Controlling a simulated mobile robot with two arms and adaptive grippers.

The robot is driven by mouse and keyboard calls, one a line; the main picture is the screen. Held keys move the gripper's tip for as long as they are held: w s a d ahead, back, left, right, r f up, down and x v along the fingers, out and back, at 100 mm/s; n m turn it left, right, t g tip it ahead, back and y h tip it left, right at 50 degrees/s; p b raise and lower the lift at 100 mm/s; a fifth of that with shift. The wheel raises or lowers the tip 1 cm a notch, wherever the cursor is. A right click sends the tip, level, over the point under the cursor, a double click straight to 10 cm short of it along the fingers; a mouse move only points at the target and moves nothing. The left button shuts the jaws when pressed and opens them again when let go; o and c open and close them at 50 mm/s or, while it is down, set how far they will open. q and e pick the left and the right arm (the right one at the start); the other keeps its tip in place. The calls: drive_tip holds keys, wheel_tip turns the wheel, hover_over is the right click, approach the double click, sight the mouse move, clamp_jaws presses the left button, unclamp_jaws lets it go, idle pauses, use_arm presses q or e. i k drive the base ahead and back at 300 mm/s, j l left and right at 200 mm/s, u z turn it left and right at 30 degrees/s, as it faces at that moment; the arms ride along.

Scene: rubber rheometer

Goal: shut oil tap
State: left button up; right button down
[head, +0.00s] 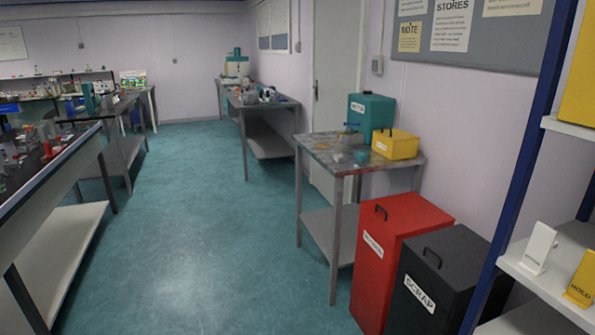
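A teal container (371,114) with a dark handle and a white label stands at the back of a small stained table (335,166) on the right. A small blue part (352,126) shows at its left front; it may be a tap, but it is too small to tell, and I cannot see whether it is open or shut. Neither of my grippers is in view.
A yellow box (395,144) sits beside the teal container. A red bin (397,250) and a black scrap bin (440,285) stand in front of the table. A shelf (545,285) is at the right, and benches (60,165) line the left. The green floor (200,225) between is clear.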

sight(345, 124)
drive_tip(key=i+u, duration=0.25)
drive_tip(key=i, duration=1.75)
